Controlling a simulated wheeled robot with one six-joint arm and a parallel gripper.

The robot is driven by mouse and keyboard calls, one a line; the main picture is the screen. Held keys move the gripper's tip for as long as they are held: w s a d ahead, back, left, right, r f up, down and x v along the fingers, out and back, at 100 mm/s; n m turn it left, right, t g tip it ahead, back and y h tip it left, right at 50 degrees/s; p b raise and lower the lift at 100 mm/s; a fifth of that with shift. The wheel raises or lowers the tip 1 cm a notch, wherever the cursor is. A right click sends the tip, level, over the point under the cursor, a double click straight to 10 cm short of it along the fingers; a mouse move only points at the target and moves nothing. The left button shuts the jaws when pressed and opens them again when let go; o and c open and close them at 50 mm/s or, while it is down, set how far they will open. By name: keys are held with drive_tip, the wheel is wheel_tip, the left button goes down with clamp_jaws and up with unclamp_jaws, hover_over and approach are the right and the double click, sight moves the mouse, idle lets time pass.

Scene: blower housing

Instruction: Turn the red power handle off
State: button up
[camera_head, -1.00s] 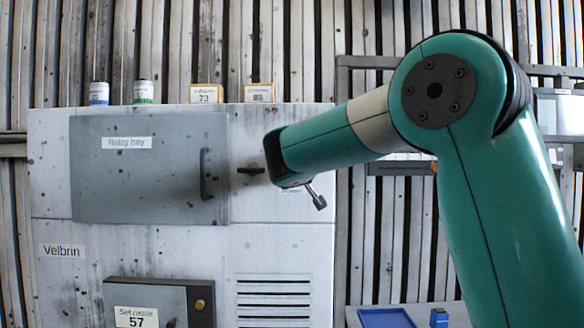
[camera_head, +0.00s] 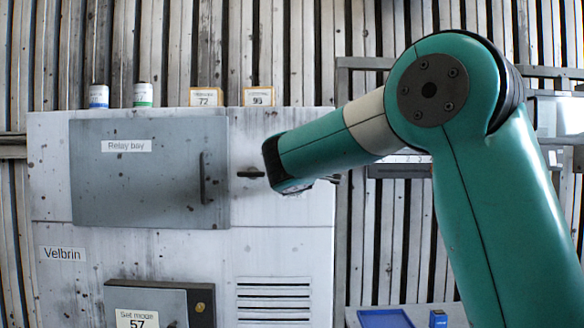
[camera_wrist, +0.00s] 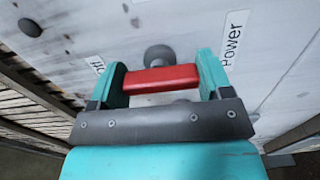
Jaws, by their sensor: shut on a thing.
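The red power handle (camera_wrist: 160,79) shows in the wrist view as a short red bar in front of a dark round hub (camera_wrist: 158,56) on the pale panel. My gripper (camera_wrist: 162,68) has its two teal fingers at either end of the bar and is shut on it. A "Power" label (camera_wrist: 232,38) sits to the right of the handle, and another label on the left is partly covered by a finger. In the head view my arm's end is at the cabinet's upper right, and the red handle is hidden behind it.
A blue tray (camera_head: 384,318) lies at lower right.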

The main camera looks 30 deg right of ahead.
idle(0.4)
drive_tip(key=o, duration=0.9)
drive_tip(key=shift+b+v, duration=3.8)
drive_tip(key=shift+v, duration=4.9)
drive_tip(key=shift+w, duration=0.1)
